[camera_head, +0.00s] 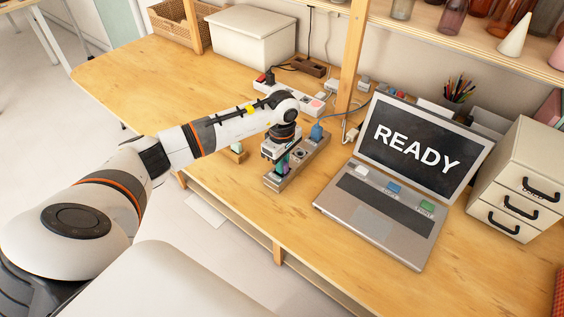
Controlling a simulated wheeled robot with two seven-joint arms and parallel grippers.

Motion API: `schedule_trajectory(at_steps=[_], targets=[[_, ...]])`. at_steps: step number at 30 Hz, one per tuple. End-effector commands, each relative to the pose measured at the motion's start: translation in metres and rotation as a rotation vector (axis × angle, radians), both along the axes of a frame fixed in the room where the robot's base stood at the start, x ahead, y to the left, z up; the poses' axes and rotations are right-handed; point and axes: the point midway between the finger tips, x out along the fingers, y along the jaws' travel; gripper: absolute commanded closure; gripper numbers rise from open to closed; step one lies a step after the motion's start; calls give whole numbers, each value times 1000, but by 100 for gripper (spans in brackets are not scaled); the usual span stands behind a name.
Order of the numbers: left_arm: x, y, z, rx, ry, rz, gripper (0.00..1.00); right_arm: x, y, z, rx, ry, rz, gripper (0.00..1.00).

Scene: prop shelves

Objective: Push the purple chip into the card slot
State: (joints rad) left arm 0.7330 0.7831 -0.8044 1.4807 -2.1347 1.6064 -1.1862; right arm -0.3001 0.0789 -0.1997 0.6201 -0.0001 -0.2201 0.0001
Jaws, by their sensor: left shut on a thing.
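My left gripper (277,163) comes in from the left and points down at the near end of a long grey block (307,152) on the desk. It is shut on a small piece with teal and purple tones, which I take for the purple chip (284,167). The fingers hide most of the chip and the slot beneath, so I cannot tell how deep the chip sits. A blue plug (316,132) with a cable is at the block's far end. My right gripper is not in view.
An open laptop (388,208) reading "READY" stands right of the block, with white, blue and green pieces on its front. A small wooden block (237,153) is to the left. A power strip (290,98) lies behind. Drawers (515,185) stand at right. The desk's near edge is close.

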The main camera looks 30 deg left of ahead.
Motion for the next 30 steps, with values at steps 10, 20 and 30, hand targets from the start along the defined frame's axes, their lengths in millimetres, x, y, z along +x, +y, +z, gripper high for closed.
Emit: schedule_trajectory(at_steps=[10, 20, 30], targets=[[-2, -1, -4, 1, 7, -1, 59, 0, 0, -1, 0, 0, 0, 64], [-1, 0, 6, 0, 4, -1, 59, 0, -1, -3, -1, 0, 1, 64], [-1, 0, 74, 2, -2, -1, 59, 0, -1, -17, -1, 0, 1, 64]])
